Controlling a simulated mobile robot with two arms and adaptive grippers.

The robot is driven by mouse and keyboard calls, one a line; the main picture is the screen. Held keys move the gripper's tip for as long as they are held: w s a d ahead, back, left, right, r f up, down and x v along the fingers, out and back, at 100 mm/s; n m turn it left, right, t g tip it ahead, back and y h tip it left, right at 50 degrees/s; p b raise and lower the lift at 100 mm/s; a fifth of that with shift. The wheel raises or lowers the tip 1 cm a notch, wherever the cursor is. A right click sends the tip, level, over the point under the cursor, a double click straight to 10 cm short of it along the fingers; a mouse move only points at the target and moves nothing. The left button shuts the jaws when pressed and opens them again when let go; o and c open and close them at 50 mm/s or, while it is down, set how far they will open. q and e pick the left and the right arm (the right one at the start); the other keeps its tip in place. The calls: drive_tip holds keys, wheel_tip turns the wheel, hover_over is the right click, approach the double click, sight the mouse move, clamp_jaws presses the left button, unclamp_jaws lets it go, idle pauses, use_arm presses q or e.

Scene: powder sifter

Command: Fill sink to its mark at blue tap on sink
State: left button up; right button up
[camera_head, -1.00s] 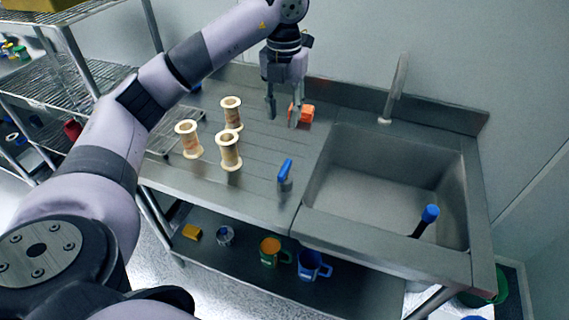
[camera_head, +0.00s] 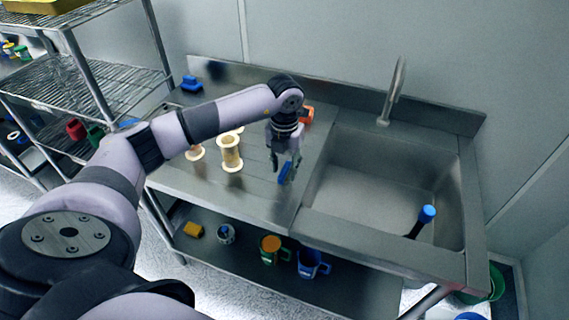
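The steel sink (camera_head: 350,185) is at the right of the counter, and I see no water in its basin. A grey spout (camera_head: 393,90) rises behind it. A blue tap lever (camera_head: 286,172) stands on the counter left of the basin. A blue-capped dark piece (camera_head: 427,214) leans in the basin's front right corner. I cannot make out a fill mark. My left gripper (camera_head: 284,170) points down at the blue lever with its fingers apart; whether it touches the lever is unclear. My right gripper is not in view.
Wooden spools (camera_head: 230,152) stand on the drainboard left of my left gripper, partly behind my arm. An orange object (camera_head: 307,115) lies behind the gripper. A blue object (camera_head: 191,83) is at the back left. Mugs (camera_head: 312,262) stand on the lower shelf.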

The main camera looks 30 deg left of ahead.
use_arm(q)
drive_tip(key=shift+f, duration=0.1)
drive_tip(key=shift+c, duration=0.5)
clamp_jaws()
